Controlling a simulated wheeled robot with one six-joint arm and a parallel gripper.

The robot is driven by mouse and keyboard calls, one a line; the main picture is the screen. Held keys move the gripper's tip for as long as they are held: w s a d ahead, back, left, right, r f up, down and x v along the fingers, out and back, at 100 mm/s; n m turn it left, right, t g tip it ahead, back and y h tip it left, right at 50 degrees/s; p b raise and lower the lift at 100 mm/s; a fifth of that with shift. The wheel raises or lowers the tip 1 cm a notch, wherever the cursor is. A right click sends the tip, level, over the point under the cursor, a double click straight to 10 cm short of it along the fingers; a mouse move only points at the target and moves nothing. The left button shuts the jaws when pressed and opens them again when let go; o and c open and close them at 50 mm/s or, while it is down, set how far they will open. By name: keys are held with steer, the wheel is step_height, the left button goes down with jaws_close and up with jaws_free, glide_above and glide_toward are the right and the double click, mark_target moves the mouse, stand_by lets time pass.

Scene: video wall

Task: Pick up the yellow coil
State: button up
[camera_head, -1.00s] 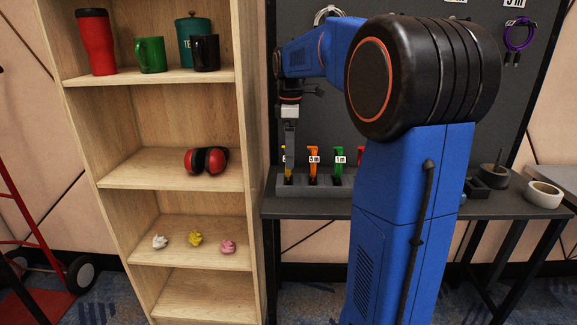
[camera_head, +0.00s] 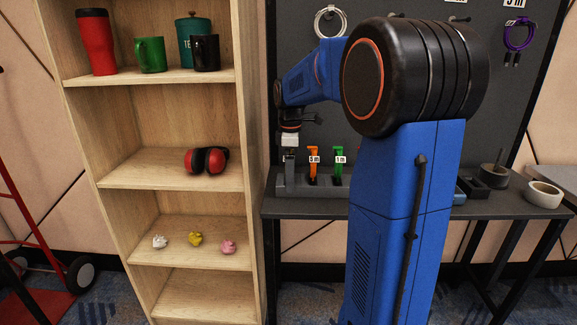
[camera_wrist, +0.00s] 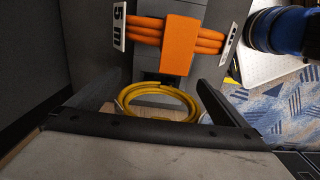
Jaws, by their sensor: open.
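The yellow coil (camera_wrist: 158,87) shows in the wrist view as a ring between the two fingers of my gripper (camera_wrist: 156,94). My gripper is open, with one finger on each side of the coil. I cannot tell whether either finger touches it. In the head view my gripper (camera_head: 289,168) points down at the left end of the grey rack (camera_head: 325,187) on the table. It hides the yellow coil there.
An orange coil (camera_head: 313,165) tagged 5 m and a green coil (camera_head: 338,163) tagged 1 m stand right beside it in the rack. A wooden shelf (camera_head: 257,200) rises close on the left. A white tape roll (camera_head: 543,194) lies on the table's right.

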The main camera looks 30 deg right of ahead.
steer(key=c, duration=1.2)
